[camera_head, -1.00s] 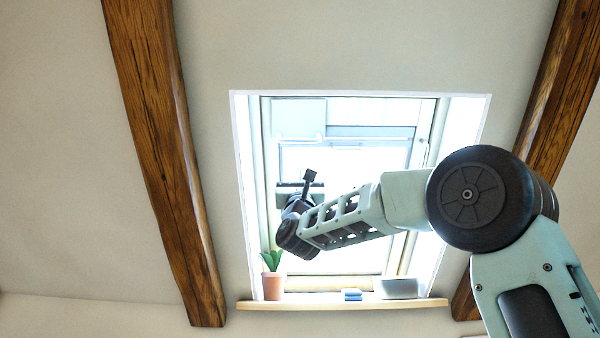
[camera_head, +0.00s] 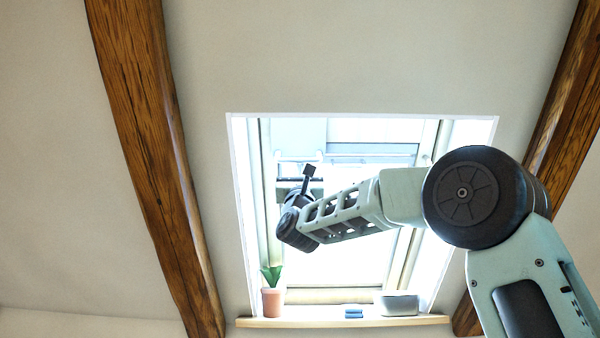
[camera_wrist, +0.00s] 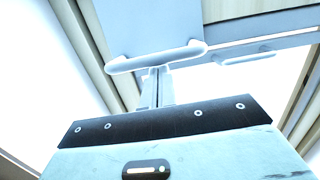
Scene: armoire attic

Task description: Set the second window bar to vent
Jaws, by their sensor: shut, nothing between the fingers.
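The roof window (camera_head: 430,140) is set in the sloped ceiling. A pale U-shaped bar (camera_head: 299,157) shows at its upper left, below a pale panel (camera_head: 300,133). In the wrist view this bar (camera_wrist: 185,53) is large, and a smaller second bar (camera_wrist: 250,58) lies to its right on the blue-grey frame edge. My gripper (camera_wrist: 157,72) is shut and empty, its fingertips just below the larger bar; I cannot tell whether they touch. In the head view my gripper (camera_head: 299,183) is mostly hidden by my wrist, just under the bar.
A potted plant (camera_head: 271,300), a small blue item (camera_head: 354,314) and a grey box (camera_head: 397,304) stand on the wooden sill (camera_head: 300,322). Wooden beams run down the left (camera_head: 150,150) and right (camera_head: 560,120) sides of the window.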

